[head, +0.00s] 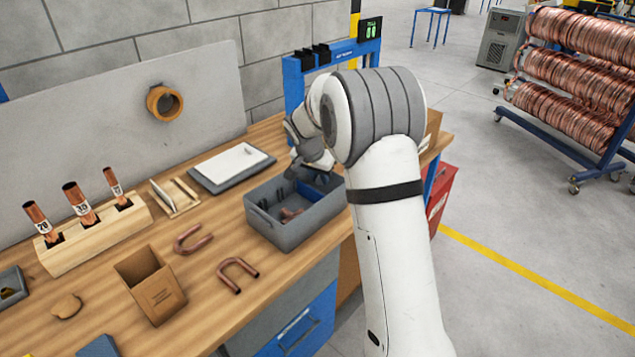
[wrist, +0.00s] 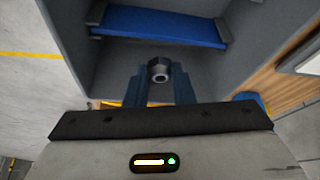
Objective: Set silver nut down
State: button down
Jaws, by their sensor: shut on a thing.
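The silver nut (wrist: 158,72) is between the two fingertips of my gripper (wrist: 158,82) in the wrist view. My gripper is shut on it. Beneath and beyond it in the wrist view is the inside of a grey bin (wrist: 80,52) with a blue piece (wrist: 165,27) inside. In the head view my gripper (head: 318,166) is over the far right part of the grey bin (head: 283,232), partly hidden by my arm. The nut cannot be made out in the head view. Whether the nut touches the bin floor cannot be told.
Two bent copper tubes (head: 238,273) lie left of the bin on the wooden bench. A cardboard box (head: 150,285), a wooden block with upright copper tubes (head: 95,235) and a white-topped tray (head: 232,165) stand nearby. A copper piece (head: 291,213) lies in the bin.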

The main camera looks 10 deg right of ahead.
aim_at(318, 184)
notch_tip(318, 184, down, 3)
jog(key=shift+w+r, duration=0.1)
jog(key=shift+r, duration=0.05)
jog(key=shift+f+b, duration=0.3)
jog(key=shift+b, duration=0.05)
jog(key=shift+f+b, duration=0.25)
jog(key=shift+b, duration=0.15)
jog(key=c, duration=1.2)
grip_release()
jog(key=shift+c, duration=0.2)
